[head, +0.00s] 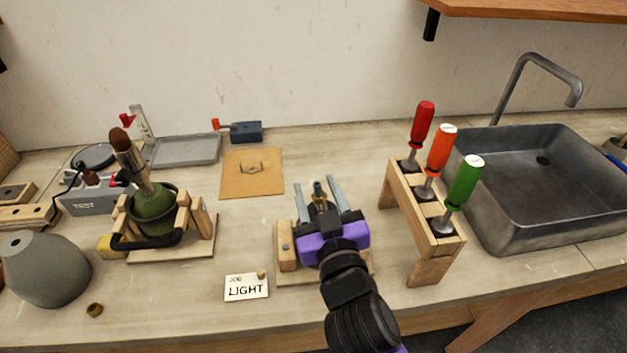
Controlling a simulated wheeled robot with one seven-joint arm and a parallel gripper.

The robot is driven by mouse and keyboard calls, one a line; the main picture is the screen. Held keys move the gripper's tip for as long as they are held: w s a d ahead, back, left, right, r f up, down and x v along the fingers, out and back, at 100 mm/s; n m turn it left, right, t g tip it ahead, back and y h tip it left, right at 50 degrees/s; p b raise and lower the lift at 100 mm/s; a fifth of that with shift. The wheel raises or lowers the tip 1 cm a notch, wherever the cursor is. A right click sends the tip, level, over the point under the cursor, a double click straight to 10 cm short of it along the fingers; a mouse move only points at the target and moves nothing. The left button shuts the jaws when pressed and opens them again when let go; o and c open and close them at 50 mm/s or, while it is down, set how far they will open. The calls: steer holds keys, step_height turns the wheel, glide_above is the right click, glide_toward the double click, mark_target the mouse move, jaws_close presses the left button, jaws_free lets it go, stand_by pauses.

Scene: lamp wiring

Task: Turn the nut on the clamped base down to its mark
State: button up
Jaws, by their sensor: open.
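My gripper (314,184) is open, with its two grey fingers pointing away from the camera over the middle of the bench. A dark upright part with a brassy tip (318,190) shows between the fingers, with a gap on each side. I cannot tell whether it is the nut or a stem. A wooden fixture (287,255) lies below my gripper, mostly hidden by my purple wrist. A green rounded base (154,212) with a brown-topped neck sits in a wooden clamp (203,216) at the left. No mark for the nut can be made out.
A wooden rack (447,243) holding three screwdrivers stands close at right, beside a metal sink (540,185). A card (246,287) reading "JOB LIGHT" lies at front. A grey shade (45,270) is front left.

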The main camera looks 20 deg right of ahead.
steer(key=shift+x, duration=0.8)
jaws_close()
steer(key=shift+f+h+b, duration=0.25)
steer(key=shift+h+b, duration=0.05)
steer(key=shift+b, duration=0.45)
steer(key=shift+s+d+r+m+h+b, duration=0.1)
steer(key=shift+d+r+m+h+b, duration=0.1)
steer(key=shift+m+h+b, duration=0.8)
steer(key=shift+n, duration=0.3)
jaws_free()
